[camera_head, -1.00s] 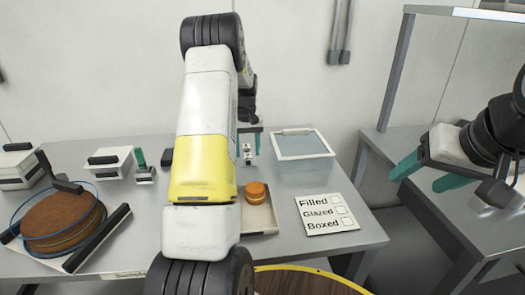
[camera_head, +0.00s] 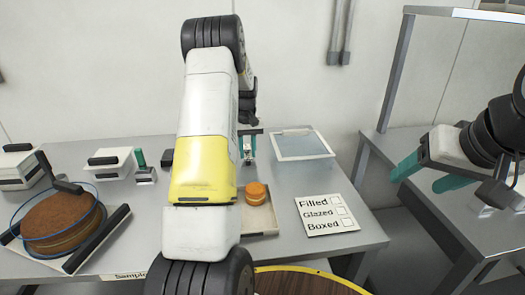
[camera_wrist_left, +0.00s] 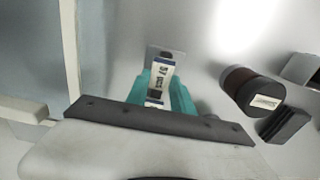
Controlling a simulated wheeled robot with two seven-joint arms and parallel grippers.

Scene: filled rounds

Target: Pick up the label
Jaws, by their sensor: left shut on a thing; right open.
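The label (camera_wrist_left: 162,80) is a small white piece with dark print, seen in the left wrist view between the teal fingers. My left gripper (camera_wrist_left: 160,98) is shut on it. In the head view my left gripper (camera_head: 249,146) is at the back of the table, beside the clear-topped tray, with its forearm hiding much of the middle. The label shows there only as a small pale patch. My right gripper (camera_head: 418,182) is open and empty, off the table's right side.
A clear-topped tray (camera_head: 331,153) lies right of my left gripper. A round brown pastry (camera_head: 256,193) sits on a beige tray (camera_head: 263,222). A checklist card (camera_head: 327,216) lies at the front right. A big brown cake (camera_head: 60,224) is at left. A dark jar (camera_wrist_left: 250,90) stands near the label.

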